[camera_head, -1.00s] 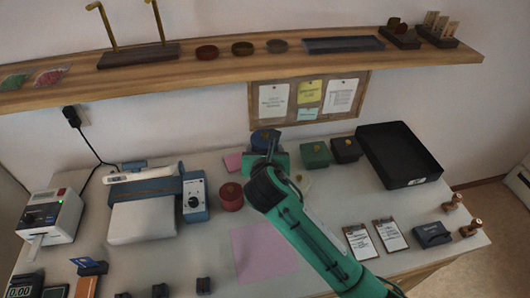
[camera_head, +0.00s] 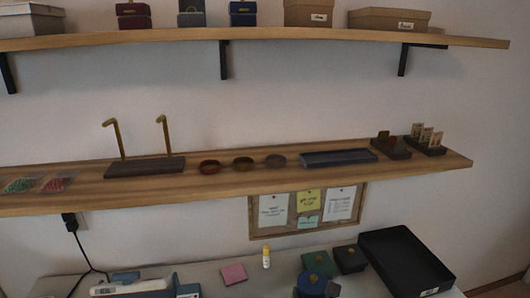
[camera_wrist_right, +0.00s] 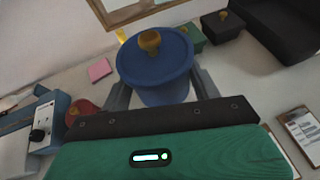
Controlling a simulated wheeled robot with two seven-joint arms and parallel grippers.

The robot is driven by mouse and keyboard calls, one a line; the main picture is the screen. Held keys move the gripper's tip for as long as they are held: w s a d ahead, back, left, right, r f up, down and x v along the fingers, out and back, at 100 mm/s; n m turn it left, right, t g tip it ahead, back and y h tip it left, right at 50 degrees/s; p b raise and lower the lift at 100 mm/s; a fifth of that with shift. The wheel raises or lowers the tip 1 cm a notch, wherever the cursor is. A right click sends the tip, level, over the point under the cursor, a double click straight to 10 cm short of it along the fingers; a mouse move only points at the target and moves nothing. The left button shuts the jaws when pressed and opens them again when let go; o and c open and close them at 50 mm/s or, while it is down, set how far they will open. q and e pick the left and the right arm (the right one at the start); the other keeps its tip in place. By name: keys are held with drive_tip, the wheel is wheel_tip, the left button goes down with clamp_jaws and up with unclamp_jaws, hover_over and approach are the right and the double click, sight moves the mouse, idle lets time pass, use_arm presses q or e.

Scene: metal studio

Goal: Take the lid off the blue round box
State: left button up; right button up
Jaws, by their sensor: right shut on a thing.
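The blue round box (camera_wrist_right: 150,90) is in the wrist view, with its blue lid (camera_wrist_right: 135,62) on and a gold knob on top. My right gripper (camera_wrist_right: 165,84) is shut on the box, one finger at each side of it. In the head view the blue box (camera_head: 312,287) shows at the bottom edge, in front of a green box. Most of my right gripper is cut off there. I cannot tell how high the box is above the table. My left gripper is not in view.
The green box (camera_head: 319,263), a dark box (camera_head: 350,259) and a large black tray (camera_head: 405,262) stand close by on the right. A small yellow-and-white bottle (camera_head: 266,257) and a pink note (camera_head: 233,273) are to the left. A red round box (camera_wrist_right: 78,112) shows in the wrist view.

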drive_tip(key=s+d, duration=0.9)
drive_tip(key=shift+s+d+r+n, duration=0.3)
drive_tip(key=shift+s+d+r, duration=0.05)
drive_tip(key=shift+s, duration=0.05)
drive_tip(key=shift+a+y, duration=0.1)
drive_tip(key=shift+y, duration=0.2)
